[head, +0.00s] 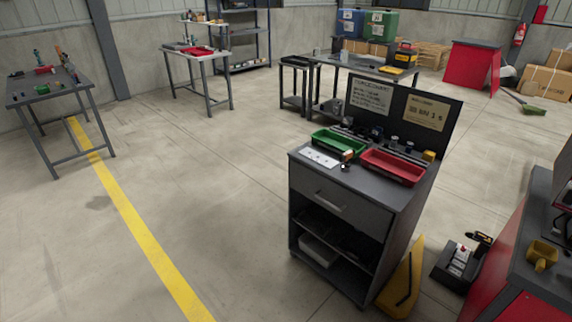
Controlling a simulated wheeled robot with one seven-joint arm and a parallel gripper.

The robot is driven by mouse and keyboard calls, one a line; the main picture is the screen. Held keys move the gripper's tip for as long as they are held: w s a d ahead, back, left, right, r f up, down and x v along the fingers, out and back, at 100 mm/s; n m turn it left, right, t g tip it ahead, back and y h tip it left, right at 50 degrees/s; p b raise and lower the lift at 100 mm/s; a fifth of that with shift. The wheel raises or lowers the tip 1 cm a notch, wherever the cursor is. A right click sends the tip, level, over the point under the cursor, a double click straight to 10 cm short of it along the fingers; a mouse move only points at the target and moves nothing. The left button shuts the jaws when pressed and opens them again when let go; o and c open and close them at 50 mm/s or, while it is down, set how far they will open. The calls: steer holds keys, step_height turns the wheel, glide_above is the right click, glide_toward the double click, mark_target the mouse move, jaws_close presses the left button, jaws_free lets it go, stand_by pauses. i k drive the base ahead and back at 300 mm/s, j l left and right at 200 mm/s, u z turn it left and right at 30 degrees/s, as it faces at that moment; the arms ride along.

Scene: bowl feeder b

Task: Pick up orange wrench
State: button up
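I cannot make out an orange wrench for certain. A small orange-brown and dark item (347,156) sits on the grey cabinet (340,190) between a green tray (338,143) and a red tray (393,167), too small to identify. A flat yellow-orange item (390,70) lies on the long back table (345,62), its shape unclear. Small tools on the left table (45,92) are also too small to tell. My gripper is not in view.
A yellow folded board (402,285) leans at the cabinet's right side. A black case (461,265) lies on the floor near a red-sided bench (525,290) with a yellow mug (541,256). A broom (527,105) lies far right. Floor left of the cabinet is clear.

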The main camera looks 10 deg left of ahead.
mark_target(345, 167)
steer(key=u, duration=0.35)
steer(key=z, duration=1.85)
steer(key=u, duration=1.85)
steer(key=i+z, duration=0.15)
steer(key=i, duration=0.7)
steer(key=i+j+z, duration=0.15)
steer(key=i, duration=0.75)
